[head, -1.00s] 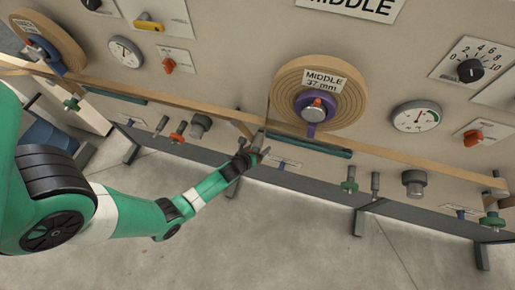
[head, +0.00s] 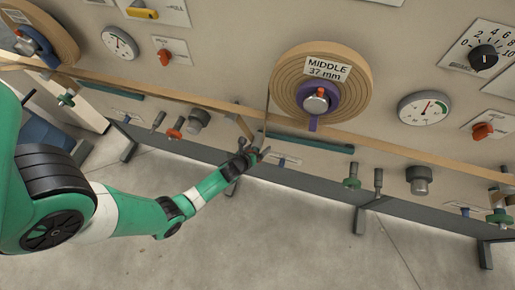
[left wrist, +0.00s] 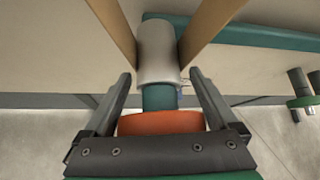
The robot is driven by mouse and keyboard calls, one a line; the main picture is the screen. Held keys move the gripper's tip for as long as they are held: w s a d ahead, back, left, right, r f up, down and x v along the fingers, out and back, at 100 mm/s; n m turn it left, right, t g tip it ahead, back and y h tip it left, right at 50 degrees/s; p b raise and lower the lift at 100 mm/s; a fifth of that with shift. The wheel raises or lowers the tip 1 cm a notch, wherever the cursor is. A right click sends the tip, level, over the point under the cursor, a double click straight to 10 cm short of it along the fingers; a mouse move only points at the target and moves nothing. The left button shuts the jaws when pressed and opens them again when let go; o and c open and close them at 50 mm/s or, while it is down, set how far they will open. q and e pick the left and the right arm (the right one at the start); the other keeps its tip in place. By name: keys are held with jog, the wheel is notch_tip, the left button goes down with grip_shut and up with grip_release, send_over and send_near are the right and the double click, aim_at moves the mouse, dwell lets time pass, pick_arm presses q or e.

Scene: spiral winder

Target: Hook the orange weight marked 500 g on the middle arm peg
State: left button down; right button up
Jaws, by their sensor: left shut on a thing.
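My left gripper (head: 261,152) is at the panel's lower edge, below and left of the roll labelled MIDDLE 37 mm (head: 350,97). In the left wrist view its two fingers (left wrist: 160,92) are shut on the orange weight (left wrist: 160,123), which sits close to the palm. Its marking is not readable. A short teal peg (left wrist: 158,97) stands directly beyond the weight, in line with it, under a pale grey roller (left wrist: 158,50). I cannot tell whether the peg goes into the weight. The fingers flank the peg. My right gripper is out of view.
Tan strip (left wrist: 212,28) runs down both sides of the roller. A teal bar (head: 315,144) extends right from there. A green-collared post (head: 351,183), a grey knob (head: 418,181) and dark legs stand to the right. The floor (head: 310,240) in front is clear.

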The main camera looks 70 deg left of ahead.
pick_arm(q)
jog(key=shift+f, duration=0.2)
jog(key=shift+c, duration=0.3)
grip_release()
jog(key=shift+o, duration=0.3)
jog(key=shift+a, duration=0.1)
jog(key=p+v, duration=0.5)
jog(key=v, duration=0.6)
jog(key=shift+s, duration=0.15)
jog(key=shift+r, duration=0.1)
